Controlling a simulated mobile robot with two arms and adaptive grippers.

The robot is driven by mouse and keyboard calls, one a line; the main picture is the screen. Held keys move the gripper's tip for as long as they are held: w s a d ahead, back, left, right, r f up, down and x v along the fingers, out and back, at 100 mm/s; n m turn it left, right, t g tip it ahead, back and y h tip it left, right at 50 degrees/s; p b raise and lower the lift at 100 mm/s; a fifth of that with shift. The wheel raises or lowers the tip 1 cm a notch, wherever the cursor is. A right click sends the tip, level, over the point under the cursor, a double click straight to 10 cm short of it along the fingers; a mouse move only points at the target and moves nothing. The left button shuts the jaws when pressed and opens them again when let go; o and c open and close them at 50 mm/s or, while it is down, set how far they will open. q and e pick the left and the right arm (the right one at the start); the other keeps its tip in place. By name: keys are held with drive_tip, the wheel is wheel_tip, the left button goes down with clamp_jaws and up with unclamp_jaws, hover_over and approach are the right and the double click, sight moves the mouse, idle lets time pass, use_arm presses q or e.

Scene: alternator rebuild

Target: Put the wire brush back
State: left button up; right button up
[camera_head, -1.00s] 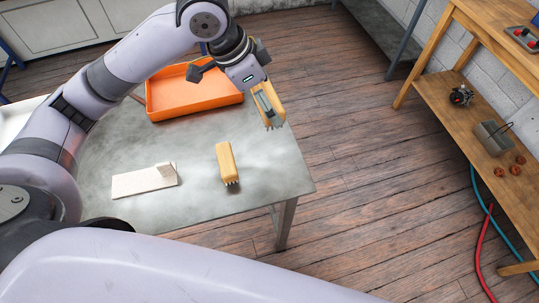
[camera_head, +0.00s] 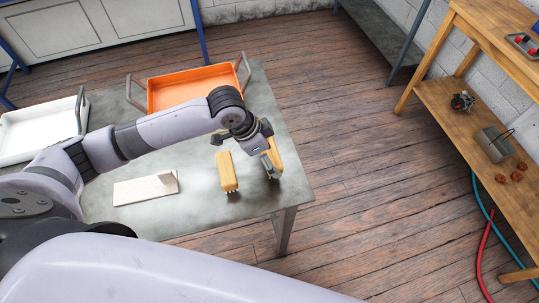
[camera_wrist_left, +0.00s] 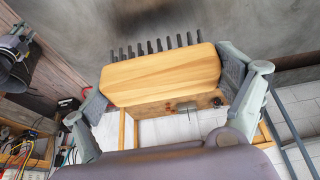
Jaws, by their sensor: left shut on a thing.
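My left gripper (camera_head: 268,159) is shut on a wire brush (camera_head: 277,150), a wooden block with dark bristles. In the left wrist view the brush (camera_wrist_left: 160,76) sits crosswise between the two fingers, and its bristles point toward a grey surface. In the head view it is at the right part of the grey table, low over the top; I cannot tell whether it touches. A second, similar wooden brush (camera_head: 227,172) lies on the table just left of it, apart from the gripper. My right gripper is not in view.
A pale flat board (camera_head: 135,191) with a small upright piece lies left on the grey table (camera_head: 215,209). An orange tray (camera_head: 180,91) is at the back and a white tray (camera_head: 38,132) at the left. A wooden shelf (camera_head: 470,120) stands apart at the right.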

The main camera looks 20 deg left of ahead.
use_arm(q)
drive_tip(key=shift+f, duration=1.15)
drive_tip(key=o, duration=0.7)
drive_tip(key=shift+o, duration=0.2)
drive_tip(key=v, duration=1.2)
drive_tip(key=shift+r+b, duration=0.2)
drive_tip(key=shift+b, duration=0.25)
drive_tip(key=shift+w, duration=0.1)
